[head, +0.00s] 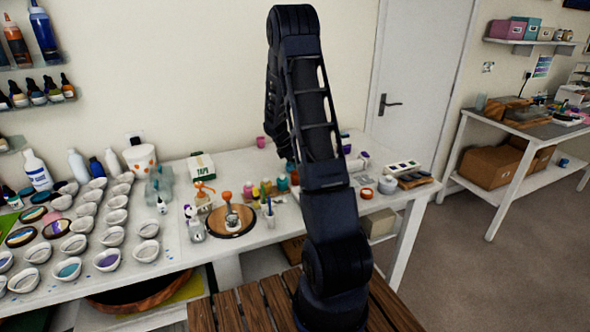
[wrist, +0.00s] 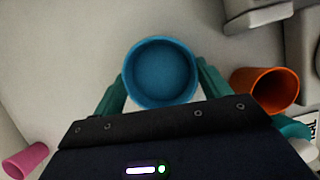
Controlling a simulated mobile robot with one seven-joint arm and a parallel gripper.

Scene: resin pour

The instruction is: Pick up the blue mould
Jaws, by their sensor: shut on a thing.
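The blue mould (wrist: 160,72) is a round, open-topped cup seen from above in the wrist view. My gripper (wrist: 161,84) has one teal finger on each side of it and is shut on it. Its near edge is close to the dark gripper body. I cannot tell whether the mould rests on the surface or is held above it.
In the wrist view an orange cup (wrist: 268,88) stands close to the right finger, and a pink cup (wrist: 26,160) is at lower left. The head view shows a white table (head: 260,168) crowded with small white cups, bottles and a round wooden board (head: 232,226).

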